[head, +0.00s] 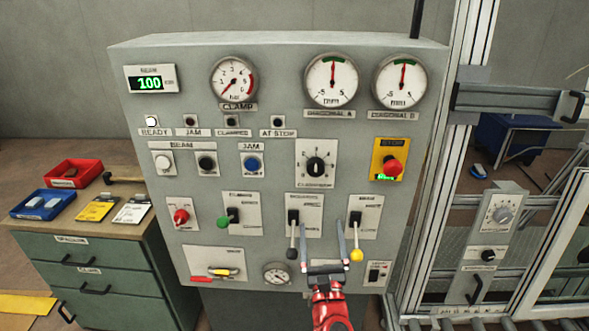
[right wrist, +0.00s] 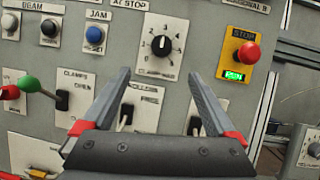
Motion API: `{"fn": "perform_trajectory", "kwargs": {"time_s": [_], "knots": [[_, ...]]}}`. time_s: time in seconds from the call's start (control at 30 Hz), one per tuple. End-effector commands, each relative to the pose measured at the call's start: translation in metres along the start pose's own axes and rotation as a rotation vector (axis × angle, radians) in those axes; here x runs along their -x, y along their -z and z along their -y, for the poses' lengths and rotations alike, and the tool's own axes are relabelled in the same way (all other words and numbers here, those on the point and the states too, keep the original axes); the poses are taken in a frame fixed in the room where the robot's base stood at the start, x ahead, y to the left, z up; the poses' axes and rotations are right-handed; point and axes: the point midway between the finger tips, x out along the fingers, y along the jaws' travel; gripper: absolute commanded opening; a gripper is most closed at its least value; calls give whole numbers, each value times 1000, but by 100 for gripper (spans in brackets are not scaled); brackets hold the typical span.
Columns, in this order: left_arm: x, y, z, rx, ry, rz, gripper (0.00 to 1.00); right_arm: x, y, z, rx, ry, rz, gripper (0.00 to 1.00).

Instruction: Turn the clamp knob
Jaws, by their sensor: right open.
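The clamp knob (head: 316,167) is a black rotary knob on a white plate with a numbered scale, right of centre on the grey control panel (head: 130,100). In the right wrist view the knob (right wrist: 161,45) sits just beyond and between the fingertips. Its pointer points roughly upward. My right gripper (head: 321,226) is open and empty, in front of the panel below the knob. The gripper also shows in the right wrist view (right wrist: 158,74), its fingers apart and not touching the knob. The round clamp gauge (head: 234,78) is at upper left. My left gripper is out of view.
A red stop button (head: 391,168) on a yellow plate is right of the knob, and a blue jam button (head: 252,164) is left. Levers with a black ball (head: 292,253) and a yellow ball (head: 356,254) flank my right gripper. A metal frame (head: 440,200) stands at right.

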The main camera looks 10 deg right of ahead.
Motion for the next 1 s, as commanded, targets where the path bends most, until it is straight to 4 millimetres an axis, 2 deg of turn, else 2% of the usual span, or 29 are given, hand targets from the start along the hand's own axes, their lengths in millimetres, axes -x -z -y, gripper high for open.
{"fn": "perform_trajectory", "kwargs": {"time_s": [0.27, 0.7, 0.9, 1.0], "knots": [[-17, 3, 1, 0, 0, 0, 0, -53, -2, 1, 9, 0, 0, 93], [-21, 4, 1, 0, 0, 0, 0, -138, 0, 2, 11, 3, 0, 93], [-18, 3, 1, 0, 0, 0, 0, -160, 2, 1, 10, 3, -2, 93], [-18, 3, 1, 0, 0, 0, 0, -165, 3, 2, 10, 5, -4, 93]]}}
